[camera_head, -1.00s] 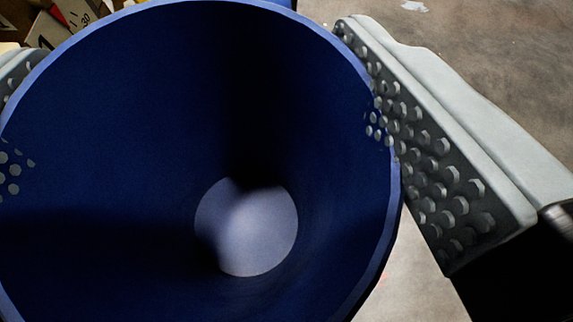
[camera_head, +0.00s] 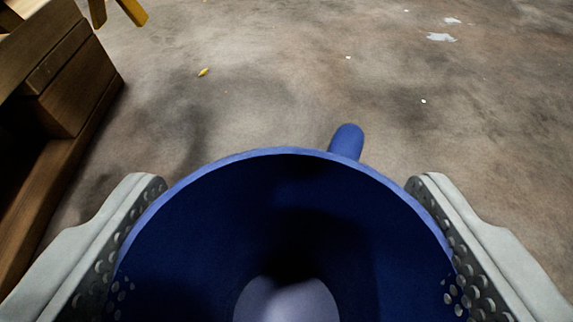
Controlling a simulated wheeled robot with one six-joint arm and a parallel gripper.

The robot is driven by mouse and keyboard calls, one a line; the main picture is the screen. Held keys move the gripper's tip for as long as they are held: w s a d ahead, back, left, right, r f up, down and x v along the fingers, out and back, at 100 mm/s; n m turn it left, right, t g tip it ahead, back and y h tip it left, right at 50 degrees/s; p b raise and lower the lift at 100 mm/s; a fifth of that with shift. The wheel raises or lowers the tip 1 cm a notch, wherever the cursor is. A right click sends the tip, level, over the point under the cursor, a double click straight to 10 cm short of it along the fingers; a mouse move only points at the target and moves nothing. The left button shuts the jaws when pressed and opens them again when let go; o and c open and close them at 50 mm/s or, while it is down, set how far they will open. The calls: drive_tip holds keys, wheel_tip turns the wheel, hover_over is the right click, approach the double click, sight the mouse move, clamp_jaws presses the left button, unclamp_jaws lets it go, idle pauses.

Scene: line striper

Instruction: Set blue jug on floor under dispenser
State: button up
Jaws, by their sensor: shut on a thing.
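The blue jug (camera_head: 200,215) fills the lower middle of the head camera view. I look down into its open top; its inside is dark blue with a pale round bottom. Its blue handle or spout (camera_head: 346,142) sticks out beyond the far rim. My gripper (camera_head: 290,190) is shut on the jug, with one grey studded finger on each side of it. Some finger studs show through the jug's walls. The jug's underside is hidden, so I cannot tell whether it touches the floor. No dispenser can be made out.
A brown concrete floor (camera_head: 280,70) with small pale specks spreads beyond the jug and is mostly clear. A small yellow bit (camera_head: 203,72) lies on it. A wooden structure (camera_head: 75,85) stands along the left edge, with yellow legs (camera_head: 130,10) at the top left.

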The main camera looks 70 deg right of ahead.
sight(287, 201)
drive_tip(key=f, duration=0.2)
drive_tip(key=shift+w+d+f, duration=0.1)
drive_tip(key=shift+d+f, duration=0.1)
drive_tip(key=shift+f, duration=0.15)
drive_tip(key=d, duration=0.1)
drive_tip(key=w+d, duration=0.1)
drive_tip(key=shift+d+r, duration=0.1)
drive_tip(key=shift+d, duration=0.3)
drive_tip(key=shift+w+d, duration=0.2)
drive_tip(key=shift+d, duration=0.3)
drive_tip(key=shift+w+d, duration=0.15)
drive_tip(key=shift+d, duration=0.35)
drive_tip(key=x, duration=0.2)
drive_tip(key=shift+w+d+f, duration=0.15)
drive_tip(key=shift+d+f, duration=0.05)
drive_tip(key=shift+d, duration=0.1)
drive_tip(key=shift+f, duration=0.1)
drive_tip(key=o, duration=1.4)
drive_tip(key=shift+o, duration=0.2)
